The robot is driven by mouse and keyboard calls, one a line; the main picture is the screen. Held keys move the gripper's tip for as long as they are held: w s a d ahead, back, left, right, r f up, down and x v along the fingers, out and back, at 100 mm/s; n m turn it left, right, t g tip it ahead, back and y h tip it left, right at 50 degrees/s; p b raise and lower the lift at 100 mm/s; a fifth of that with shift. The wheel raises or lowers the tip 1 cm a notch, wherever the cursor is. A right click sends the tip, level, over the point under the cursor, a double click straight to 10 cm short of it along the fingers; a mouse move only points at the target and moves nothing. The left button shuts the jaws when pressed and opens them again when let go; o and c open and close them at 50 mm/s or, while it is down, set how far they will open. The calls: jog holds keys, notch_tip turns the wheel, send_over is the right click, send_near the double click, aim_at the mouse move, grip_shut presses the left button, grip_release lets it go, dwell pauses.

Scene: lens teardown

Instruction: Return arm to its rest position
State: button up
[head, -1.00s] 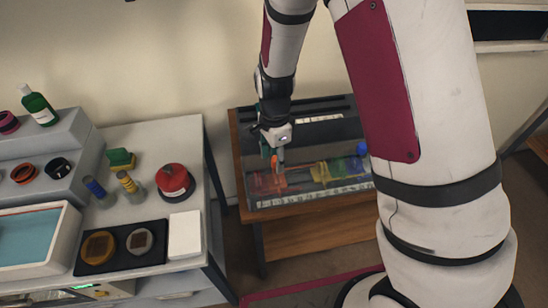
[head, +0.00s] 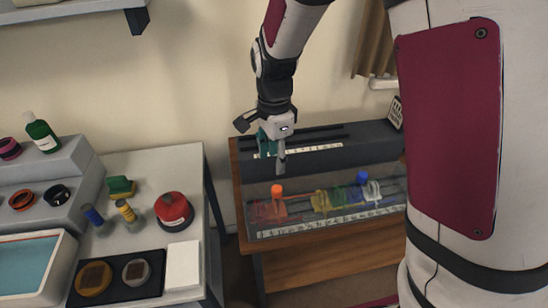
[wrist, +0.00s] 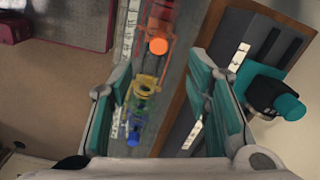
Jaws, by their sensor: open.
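My gripper (head: 272,158) hangs at the end of my arm, pointing down, above the back part of the wooden cabinet in the head view. Its teal-padded fingers stand apart with nothing between them; the wrist view also shows my open gripper (wrist: 165,105). A clear-topped case (head: 340,226) on the cabinet holds coloured parts. An orange-red part with an orange knob (head: 277,190) is at its left, a yellow-green part (head: 325,200) in the middle and a blue knob (head: 362,177) at the right. My gripper is clear of them.
A grey workbench (head: 150,172) at the left carries a red round container (head: 174,211), a black tray (head: 73,298), a white block (head: 183,266) and a green bottle (head: 41,133) on a stepped rack. A wall shelf (head: 75,14) is at upper left. The floor gap between bench and cabinet is narrow.

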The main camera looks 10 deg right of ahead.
jog(key=s+d+r+n+t+y, duration=0.1)
jog(key=s+d+r+n, duration=0.25)
jog(key=r, duration=0.35)
jog(key=s+d+r+n+t, duration=0.1)
jog(key=s+d+r+n, duration=0.1)
jog(key=s+r+n, duration=0.4)
jog(key=s+d+r+n+t, duration=0.1)
jog(key=s+d+r+n, duration=0.1)
jog(key=s, duration=0.3)
jog(key=s+d+r+n+t+h, duration=0.1)
jog(key=s+r+n+t, duration=0.1)
jog(key=s, duration=0.4)
jog(key=shift+s+d+r+n, duration=0.15)
jog(key=shift+d+r+n, duration=0.25)
jog(key=shift+r+n, duration=0.45)
